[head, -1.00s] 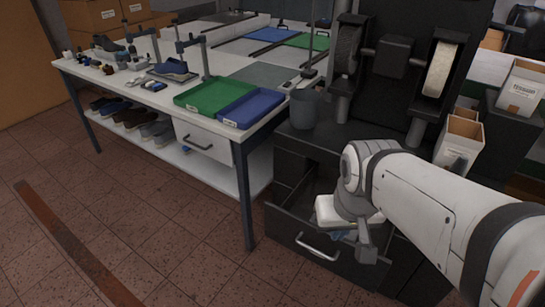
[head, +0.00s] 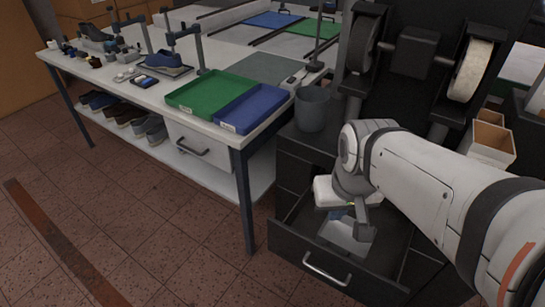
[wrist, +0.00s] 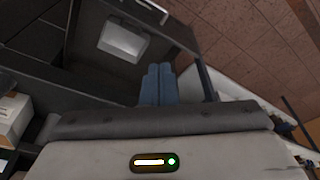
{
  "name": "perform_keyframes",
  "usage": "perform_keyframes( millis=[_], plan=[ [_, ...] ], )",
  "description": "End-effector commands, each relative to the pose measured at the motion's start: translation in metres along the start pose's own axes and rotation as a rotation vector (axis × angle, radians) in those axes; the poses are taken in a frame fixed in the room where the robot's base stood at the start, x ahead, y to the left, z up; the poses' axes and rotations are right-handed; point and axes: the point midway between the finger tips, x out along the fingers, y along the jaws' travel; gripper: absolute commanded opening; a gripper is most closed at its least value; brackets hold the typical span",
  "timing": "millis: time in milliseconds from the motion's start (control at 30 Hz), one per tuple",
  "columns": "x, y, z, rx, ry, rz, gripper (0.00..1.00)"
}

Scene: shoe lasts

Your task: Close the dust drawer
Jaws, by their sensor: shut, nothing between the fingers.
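The dust drawer (head: 300,254) is a dark drawer low in the black cabinet under the grinder. It stands open, with a pale bar handle (head: 327,268) on its front. A light grey tray (head: 345,236) lies inside it; the wrist view also shows this tray (wrist: 121,42). My gripper (head: 335,213) is above the open drawer, behind its front panel in the head view, partly hidden by my wrist. In the wrist view its blue fingers (wrist: 158,84) are together and empty. I cannot tell whether they touch the drawer.
A white workbench with a green tray (head: 210,95) and a blue tray (head: 252,108) stands to the left, its leg (head: 243,200) close to the drawer. A grey bin (head: 312,108) stands on the cabinet by the grinder wheels (head: 470,70).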

Motion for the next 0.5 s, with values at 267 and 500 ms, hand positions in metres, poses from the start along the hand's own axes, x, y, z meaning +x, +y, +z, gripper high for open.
perform_keyframes(
  millis=[267,500],
  plan=[
    [0.030,-0.009,-0.006,-0.259,-0.020,0.015,0.00],
    [0.107,-0.047,-0.026,-1.108,-0.078,0.037,0.00]
  ],
)
